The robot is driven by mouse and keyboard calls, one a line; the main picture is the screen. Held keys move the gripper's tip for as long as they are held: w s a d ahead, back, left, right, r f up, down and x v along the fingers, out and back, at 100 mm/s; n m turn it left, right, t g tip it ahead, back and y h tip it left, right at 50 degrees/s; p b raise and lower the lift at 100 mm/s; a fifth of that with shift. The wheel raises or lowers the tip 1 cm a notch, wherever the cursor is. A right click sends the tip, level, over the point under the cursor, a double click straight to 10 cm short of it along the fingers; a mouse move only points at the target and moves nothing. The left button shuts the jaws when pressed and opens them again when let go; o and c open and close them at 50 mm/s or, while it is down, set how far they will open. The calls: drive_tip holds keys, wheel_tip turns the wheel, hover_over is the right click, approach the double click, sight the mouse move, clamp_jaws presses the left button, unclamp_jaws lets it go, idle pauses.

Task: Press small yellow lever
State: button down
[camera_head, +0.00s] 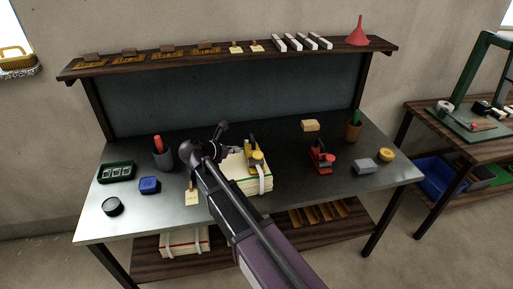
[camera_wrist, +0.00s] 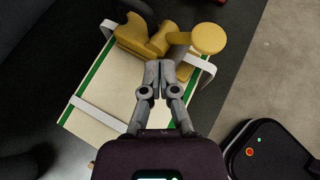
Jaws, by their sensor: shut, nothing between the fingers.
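The small yellow lever (camera_wrist: 208,39) ends in a round flat knob and belongs to a yellow clamp-like device (camera_wrist: 143,38) near the top of the wrist view. The device stands on a strapped cream stack with green edges (camera_wrist: 108,100). In the head view the yellow device (camera_head: 255,158) sits on the stack (camera_head: 258,184) at mid-table. My gripper (camera_wrist: 160,72) is shut and empty. Its fingertips are over the stack, just below the yellow device in the wrist view and left of the knob. I cannot tell whether they touch it. My arm hides part of the stack in the head view.
A red device (camera_head: 321,158) stands to the right, with a grey block (camera_head: 364,167) and a yellow round item (camera_head: 386,154) beyond it. A blue box (camera_head: 149,185), a dark tray (camera_head: 116,172) and a pen cup (camera_head: 162,157) are at left. A shelf (camera_head: 230,53) runs along the back.

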drive_tip(key=d+r+m+g+y+p, duration=0.1)
drive_tip(key=d+r+m+g+p, duration=0.15)
drive_tip(key=p, duration=0.35)
wheel_tip(320, 180, up, 5)
drive_tip(key=m+g+y+p, duration=0.2)
drive_tip(key=g+y+p, duration=0.15)
drive_tip(key=p, duration=0.55)
hover_over(257, 154)
drive_tip(key=a, duration=0.1)
drive_tip(key=shift+w+a, duration=0.1)
drive_tip(key=shift+w, duration=0.15)
wheel_tip(257, 154, up, 7)
drive_tip(key=d+m+g+y+p, duration=0.1)
drive_tip(key=m+g+y+p, duration=0.1)
drive_tip(key=p, duration=0.6)
drive_tip(key=shift+d+f+g+y, duration=0.15)
drive_tip(key=shift+d+g+y, duration=0.3)
drive_tip(key=shift+y, duration=0.5)
drive_tip(key=shift+a+f, duration=0.1)
drive_tip(key=shift+f, duration=0.1)
wheel_tip(257, 154, down, 14)
drive_tip(key=b, duration=1.4)
drive_tip(key=shift+r, duration=0.15)
drive_tip(key=shift+s+a, duration=0.2)
